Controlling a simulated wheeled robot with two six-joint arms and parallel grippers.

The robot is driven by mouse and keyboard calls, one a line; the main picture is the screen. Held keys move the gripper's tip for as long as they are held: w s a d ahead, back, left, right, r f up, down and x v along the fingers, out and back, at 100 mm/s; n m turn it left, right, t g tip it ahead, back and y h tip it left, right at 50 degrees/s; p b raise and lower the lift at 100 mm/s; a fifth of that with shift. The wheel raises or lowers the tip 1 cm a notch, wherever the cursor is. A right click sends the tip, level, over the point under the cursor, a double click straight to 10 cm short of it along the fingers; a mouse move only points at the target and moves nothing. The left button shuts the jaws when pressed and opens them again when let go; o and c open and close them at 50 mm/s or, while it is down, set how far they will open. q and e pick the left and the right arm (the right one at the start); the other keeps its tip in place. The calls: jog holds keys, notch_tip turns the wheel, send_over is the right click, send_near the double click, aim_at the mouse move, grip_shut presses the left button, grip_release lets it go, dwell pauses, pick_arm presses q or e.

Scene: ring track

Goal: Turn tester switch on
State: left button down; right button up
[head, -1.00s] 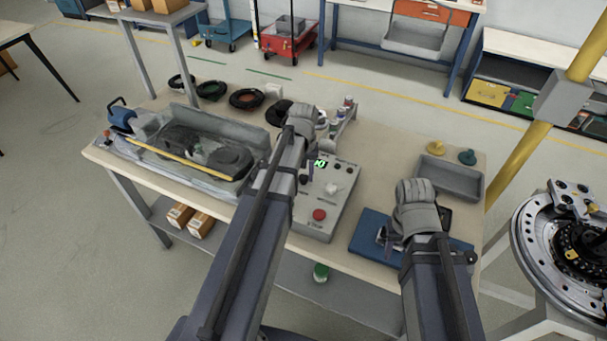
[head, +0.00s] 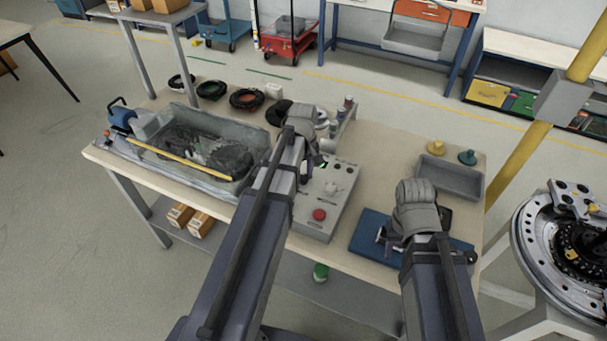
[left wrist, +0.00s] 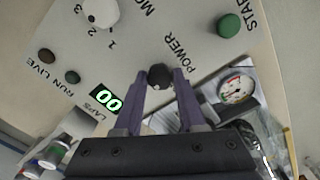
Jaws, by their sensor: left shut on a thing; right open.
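The grey tester box (head: 335,195) stands on the bench, with a red button (head: 319,214) on its sloping top. In the left wrist view its panel (left wrist: 160,35) shows a small black switch (left wrist: 159,76) beside the word POWER, and a lit green LAPS display (left wrist: 109,97) reading 00. My left gripper (left wrist: 160,82) is shut on this switch, one finger on each side. In the head view my left gripper (head: 306,172) hides the switch and most of the display. My right gripper (head: 388,238) is open and empty over the blue mat (head: 367,240).
A grey tank (head: 250,172) with a yellow rod lies left of the tester. Black rings (head: 246,98) and small bottles (head: 348,103) are behind. A grey tray (head: 450,180) is at the right. A gauge (left wrist: 236,90) is close to the left gripper.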

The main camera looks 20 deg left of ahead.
aim_at(303, 177)
pick_arm(q)
jog(key=n, duration=0.6)
jog(key=shift+n, duration=0.3)
jog(key=n, duration=0.5)
jog(key=shift+n, duration=0.3)
jog(key=c, duration=0.5)
grip_release()
notch_tip(303, 177, up, 8)
jog(key=p, duration=0.8)
jog(key=shift+f, duration=0.1)
